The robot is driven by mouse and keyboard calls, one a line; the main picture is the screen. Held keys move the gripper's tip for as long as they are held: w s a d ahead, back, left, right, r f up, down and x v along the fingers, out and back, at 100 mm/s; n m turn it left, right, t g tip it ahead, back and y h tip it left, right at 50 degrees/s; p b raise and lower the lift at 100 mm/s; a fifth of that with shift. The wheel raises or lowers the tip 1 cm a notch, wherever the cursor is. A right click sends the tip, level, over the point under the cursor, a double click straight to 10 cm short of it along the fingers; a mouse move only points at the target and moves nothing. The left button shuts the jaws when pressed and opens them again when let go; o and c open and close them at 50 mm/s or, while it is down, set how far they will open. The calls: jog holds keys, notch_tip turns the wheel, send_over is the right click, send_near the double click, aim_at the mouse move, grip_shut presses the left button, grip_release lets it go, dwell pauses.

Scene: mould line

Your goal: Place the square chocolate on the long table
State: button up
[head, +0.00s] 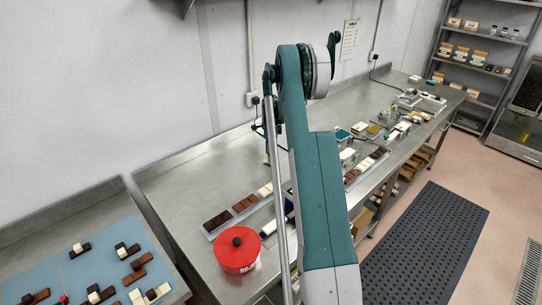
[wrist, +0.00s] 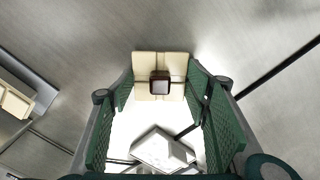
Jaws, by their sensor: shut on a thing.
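In the wrist view my gripper (wrist: 160,80) has its green-padded fingers on both sides of a cream square chocolate (wrist: 143,65), grooved into segments, with a small dark brown square piece (wrist: 160,83) on its face. The fingers are shut on the cream square. Grey metal surface shows beyond it, and I cannot tell how far off it is. In the head view the long table (head: 190,170) is a steel bench along the wall.
A red lidded pot (head: 237,258) stands at the table's near end. Chocolate bars (head: 245,204) lie in a row behind it, and several small items stand farther along. A blue mat (head: 80,262) with chocolate pieces lies on the left bench. The table's near left part is bare.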

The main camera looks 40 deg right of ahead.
jog(key=shift+f, duration=0.1)
jog(key=o, duration=0.9)
notch_tip(320, 180, up, 12)
jog(key=shift+r, duration=0.15)
dwell(0.5)
jog(key=shift+a, duration=0.1)
dwell(0.5)
